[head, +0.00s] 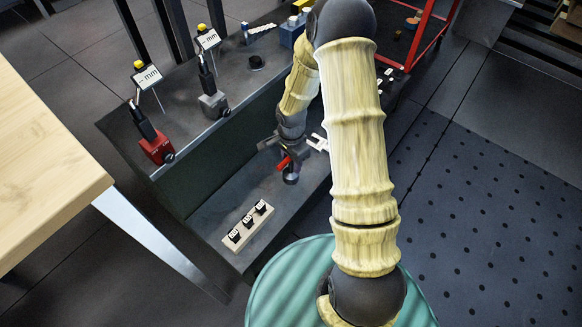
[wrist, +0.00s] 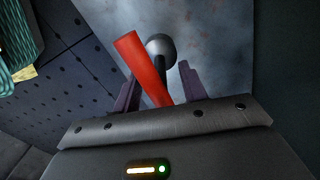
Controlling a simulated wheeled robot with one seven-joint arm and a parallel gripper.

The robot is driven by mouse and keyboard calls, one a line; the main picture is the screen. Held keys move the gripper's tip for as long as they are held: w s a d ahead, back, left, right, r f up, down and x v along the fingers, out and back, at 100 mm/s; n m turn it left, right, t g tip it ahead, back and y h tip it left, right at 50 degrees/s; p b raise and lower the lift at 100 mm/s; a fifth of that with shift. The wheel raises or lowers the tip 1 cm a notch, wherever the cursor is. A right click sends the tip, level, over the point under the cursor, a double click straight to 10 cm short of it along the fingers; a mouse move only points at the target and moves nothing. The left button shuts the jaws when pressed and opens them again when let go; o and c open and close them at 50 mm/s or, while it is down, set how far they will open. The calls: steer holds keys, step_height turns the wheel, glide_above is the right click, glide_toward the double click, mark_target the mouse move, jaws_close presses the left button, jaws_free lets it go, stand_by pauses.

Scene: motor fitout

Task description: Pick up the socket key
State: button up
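A tool with a red bar-shaped handle (head: 284,162), which looks like the socket key, is at my gripper over the grey lower bench surface. In the wrist view, the red handle (wrist: 145,68) slants between my fingers, with a dark shaft and a grey ball-shaped end (wrist: 161,47) beside it. I cannot tell whether the ball and the handle are one piece. My gripper (wrist: 160,88) points down at them with its two fingers apart, one on each side. Gaps show beside the fingers. In the head view, my arm and wrist partly hide the area.
A pale block (head: 240,248) with 3 black labelled pieces lies at the bench's near end. A pale fork-shaped item (head: 318,143) lies right of my gripper. Two gauge stands, one red-based (head: 156,148) and one grey-based (head: 213,105), stand on the raised ledge. A wooden tabletop (head: 45,150) is left.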

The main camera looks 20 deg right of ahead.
jaws_close()
steer(key=shift+r, duration=0.15)
step_height(320, 180, up, 10)
steer(key=p, duration=0.6)
stand_by(0.3)
